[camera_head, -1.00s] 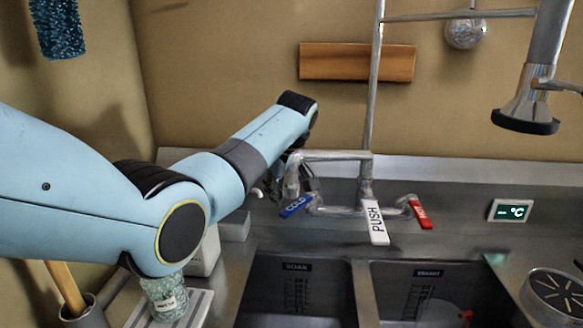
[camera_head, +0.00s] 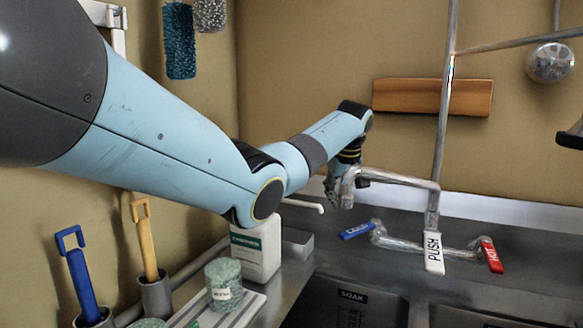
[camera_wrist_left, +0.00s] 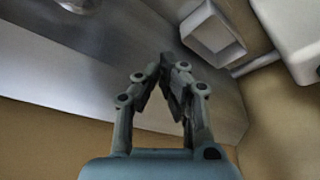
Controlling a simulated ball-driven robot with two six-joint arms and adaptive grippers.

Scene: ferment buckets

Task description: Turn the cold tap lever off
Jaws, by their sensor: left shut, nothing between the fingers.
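The cold tap lever (camera_head: 357,230) is blue with a "COLD" label and sits at the left end of the tap body (camera_head: 405,244), pointing left. The red hot lever (camera_head: 492,256) is at the right end, and a white PUSH lever (camera_head: 433,252) hangs between them. My left gripper (camera_head: 332,194) is beside the spout's end, above and to the left of the blue lever, apart from it. In the left wrist view its fingers (camera_wrist_left: 168,62) meet at the tips with nothing between them. My right gripper is not in view.
The metal spout (camera_head: 400,178) reaches left, close to my left gripper. A white bottle (camera_head: 256,250) and a green-white jar (camera_head: 223,285) stand at the left of the sink (camera_head: 345,300). Brushes in holders (camera_head: 155,290) are farther left. A wooden strip (camera_head: 432,97) is on the wall.

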